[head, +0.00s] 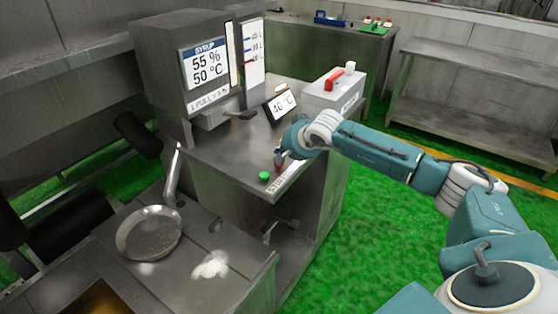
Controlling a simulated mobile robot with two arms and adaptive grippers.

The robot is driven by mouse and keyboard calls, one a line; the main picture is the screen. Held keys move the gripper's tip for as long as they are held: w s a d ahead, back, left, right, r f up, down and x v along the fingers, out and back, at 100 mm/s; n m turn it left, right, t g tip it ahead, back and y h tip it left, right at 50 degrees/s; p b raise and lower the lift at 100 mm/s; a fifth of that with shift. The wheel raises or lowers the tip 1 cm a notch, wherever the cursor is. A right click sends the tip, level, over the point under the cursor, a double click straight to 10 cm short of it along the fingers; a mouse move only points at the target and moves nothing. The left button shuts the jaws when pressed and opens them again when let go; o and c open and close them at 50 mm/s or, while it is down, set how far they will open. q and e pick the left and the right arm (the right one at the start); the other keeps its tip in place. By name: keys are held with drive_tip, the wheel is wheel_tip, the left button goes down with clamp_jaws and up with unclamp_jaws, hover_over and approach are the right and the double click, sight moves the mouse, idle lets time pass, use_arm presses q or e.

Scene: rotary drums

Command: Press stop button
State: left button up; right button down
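My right arm reaches in from the right, and its gripper (281,158) points down over the front edge of the steel counter (225,150). It is small and dark here, so I cannot tell whether its fingers are open or shut. Just below the fingertips a small red button (279,169) shows in part, and the gripper covers some of it. I cannot tell if they touch. A green button (264,177) sits to its left, uncovered. A white label strip (285,179) runs along the edge by the buttons. My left gripper is not in view.
A syrup machine with a display (204,65) stands behind the counter. A small 40 °C screen (281,105) and a white box with a red handle (333,86) stand near my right wrist. A steel pan (149,232) lies at lower left. Green floor at right is open.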

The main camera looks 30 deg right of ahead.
drive_tip(key=shift+r+p, duration=1.2)
drive_tip(key=shift+r, duration=1.3)
